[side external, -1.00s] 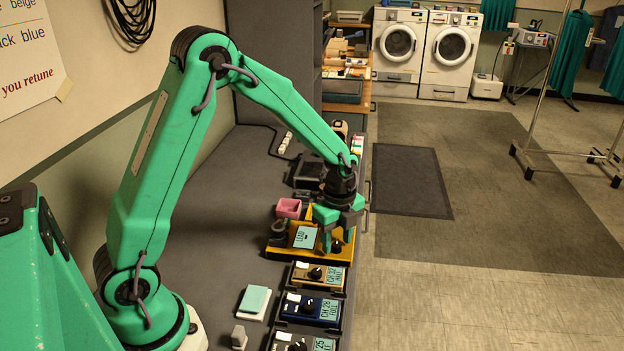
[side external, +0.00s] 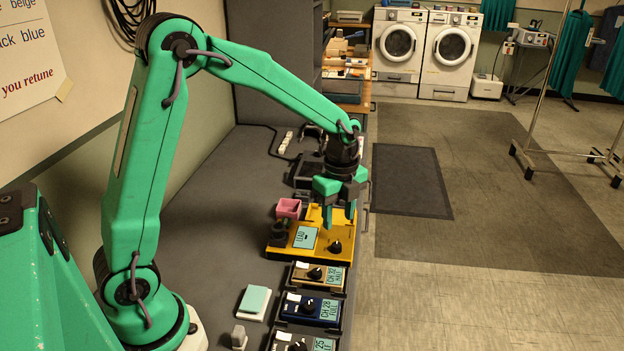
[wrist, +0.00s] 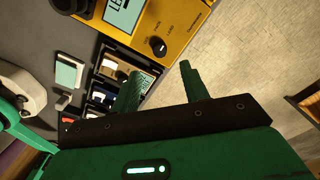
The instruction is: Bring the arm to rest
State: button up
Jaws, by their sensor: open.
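My gripper (side external: 339,212) is open and empty, pointing down above the yellow unit (side external: 275,248) with the "LEAD" display. The unit's black knob (side external: 336,248) lies just below the fingertips with a gap between. In the wrist view my gripper (wrist: 160,75) shows two green fingers apart with nothing between them. The yellow unit (wrist: 185,22) and its knob (wrist: 158,46) lie beyond the fingertips. My green arm is raised and bent over the dark bench.
A row of units stands nearer the camera: a brown one (side external: 301,279), a blue one (side external: 296,311) and another below. A teal-topped pad (side external: 255,300) lies left. The bench (side external: 205,220) is clear at left.

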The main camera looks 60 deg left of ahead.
jog(key=s+r+n+t, duration=0.2)
jog(key=s+r+n, duration=0.4)
jog(key=s+n, duration=0.3)
jog(key=s+r+n+t, duration=0.3)
jog(key=s+r+n, duration=0.4)
jog(key=s+n, duration=0.2)
jog(key=shift+s+d+r+t, duration=0.25)
jog(key=shift+s+d+t, duration=0.05)
jog(key=shift+s, duration=0.7)
jog(key=shift+c, duration=0.5)
